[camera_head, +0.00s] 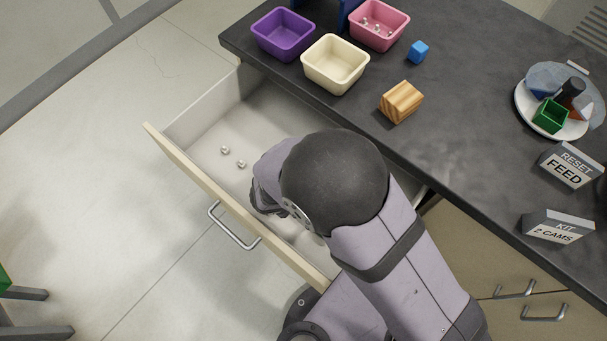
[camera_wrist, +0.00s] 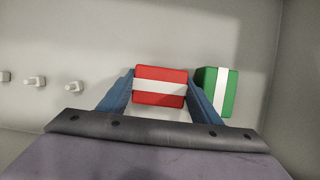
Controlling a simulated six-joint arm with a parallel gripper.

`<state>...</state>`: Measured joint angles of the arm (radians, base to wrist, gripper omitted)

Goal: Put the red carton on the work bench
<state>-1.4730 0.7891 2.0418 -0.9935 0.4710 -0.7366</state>
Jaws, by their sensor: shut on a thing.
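The red carton (camera_wrist: 160,76) with a white band shows in the wrist view, between the two blue fingers of my gripper (camera_wrist: 161,92). My gripper is shut on it, low inside the open drawer (camera_head: 187,127). I cannot tell whether the carton touches the drawer floor. In the head view my arm hides the carton and the fingers. The work bench (camera_head: 458,110) is a dark top beside and above the drawer.
A green carton (camera_wrist: 229,93) stands close right of the red one. Small pale pieces (camera_wrist: 34,82) lie left. On the bench are purple (camera_head: 283,32), cream (camera_head: 335,62) and pink bins (camera_head: 379,22), a wooden block (camera_head: 401,101), a blue cube (camera_head: 418,51), a loaded plate (camera_head: 522,104) and signs (camera_head: 570,165).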

